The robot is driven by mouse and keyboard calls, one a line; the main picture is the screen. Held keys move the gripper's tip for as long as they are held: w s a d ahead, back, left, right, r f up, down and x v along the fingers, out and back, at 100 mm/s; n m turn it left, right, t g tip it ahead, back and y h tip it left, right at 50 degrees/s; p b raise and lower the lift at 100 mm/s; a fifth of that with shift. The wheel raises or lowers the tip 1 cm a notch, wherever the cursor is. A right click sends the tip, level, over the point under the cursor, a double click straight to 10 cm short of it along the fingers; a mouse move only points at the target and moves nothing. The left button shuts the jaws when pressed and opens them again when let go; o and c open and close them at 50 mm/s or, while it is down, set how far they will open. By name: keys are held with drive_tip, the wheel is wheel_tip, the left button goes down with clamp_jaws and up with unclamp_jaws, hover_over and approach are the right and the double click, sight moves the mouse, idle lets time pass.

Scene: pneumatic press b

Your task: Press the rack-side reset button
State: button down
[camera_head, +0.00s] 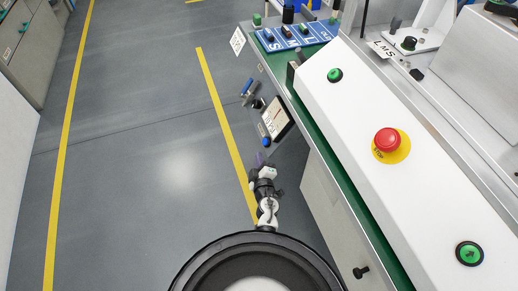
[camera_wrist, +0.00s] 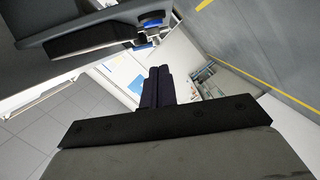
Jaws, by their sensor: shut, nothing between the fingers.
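A blue round button (camera_head: 266,141) sits at the near end of a small screen unit (camera_head: 276,119) on the left side of the bench. A blue piece on a dark housing shows in the wrist view (camera_wrist: 152,24); it looks like the same button. No readable label marks any button as reset. My gripper (camera_head: 261,158) is just below the blue button in the head view, small and partly hidden by my arm. In the wrist view its dark fingers (camera_wrist: 158,86) are together and empty, apart from the blue piece.
The white sloped panel (camera_head: 425,190) carries two green buttons, upper (camera_head: 335,75) and lower (camera_head: 469,253), and a red stop button (camera_head: 387,140) on yellow. A blue tray (camera_head: 297,38) marked S, M, L stands at the far end. Floor left of the bench is clear.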

drive_tip(key=shift+s+r, duration=0.2)
drive_tip(key=shift+s, duration=1.1)
